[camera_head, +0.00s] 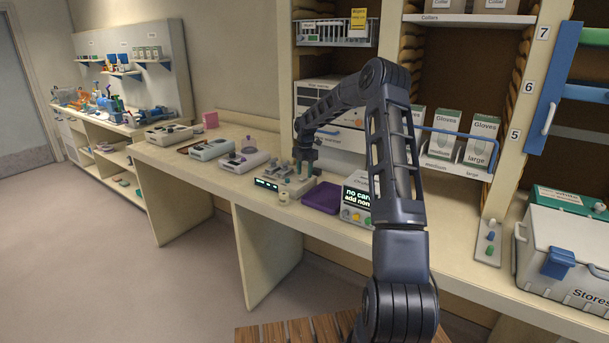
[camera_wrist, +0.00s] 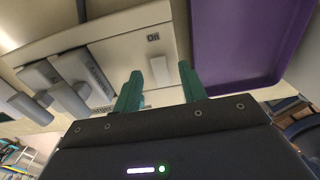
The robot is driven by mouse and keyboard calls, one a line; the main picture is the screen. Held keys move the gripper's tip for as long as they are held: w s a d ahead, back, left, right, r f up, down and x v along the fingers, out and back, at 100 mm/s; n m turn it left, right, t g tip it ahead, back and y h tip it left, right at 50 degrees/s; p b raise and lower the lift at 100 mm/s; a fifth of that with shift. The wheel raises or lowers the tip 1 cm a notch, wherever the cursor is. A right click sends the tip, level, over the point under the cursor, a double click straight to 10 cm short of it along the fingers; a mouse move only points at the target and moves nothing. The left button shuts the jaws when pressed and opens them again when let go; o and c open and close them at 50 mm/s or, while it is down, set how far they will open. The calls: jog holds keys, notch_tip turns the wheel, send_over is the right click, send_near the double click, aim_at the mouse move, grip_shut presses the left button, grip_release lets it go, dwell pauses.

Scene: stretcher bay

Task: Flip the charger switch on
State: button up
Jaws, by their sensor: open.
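The charger (camera_head: 270,185) stands on the counter, with a lit display on its front and several upright grey units in it. In the wrist view its pale top (camera_wrist: 125,48) fills the upper middle, with grey units at left. A small pale block that looks like the switch (camera_wrist: 160,70) shows between my fingertips, below a small dark label; its on or off position cannot be told. My gripper (camera_wrist: 160,76) is open, its two green fingers apart over the right part of the charger. Contact cannot be told. In the head view my arm partly hides this spot.
A purple tray (camera_head: 322,197) lies right beside the charger; it also shows in the wrist view (camera_wrist: 245,40). A display box (camera_head: 357,203) stands further right. Other devices (camera_head: 240,161) line the counter to the left.

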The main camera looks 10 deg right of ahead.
notch_tip(320, 180, up, 9)
jog(key=shift+w, duration=0.15)
jog(key=shift+d+r, duration=0.1)
dwell(0.3)
jog(key=s+r+m+t+h, duration=0.1)
jog(key=s+r+m, duration=0.6)
jog(key=s, duration=0.6)
jog(key=s+r+m+t+h, duration=0.1)
jog(key=s+r+m, duration=0.65)
jog(key=s, duration=0.65)
jog(key=s+d+f+m+t+y, duration=0.1)
jog(key=s+d+m, duration=0.3)
jog(key=s+m, duration=0.8)
jog(key=s+t, duration=0.1)
jog(key=s, duration=1.5)
jog(key=shift+d+f+t+y, duration=0.15)
jog(key=shift+f+t+y, duration=0.05)
jog(key=shift+t+y, duration=0.2)
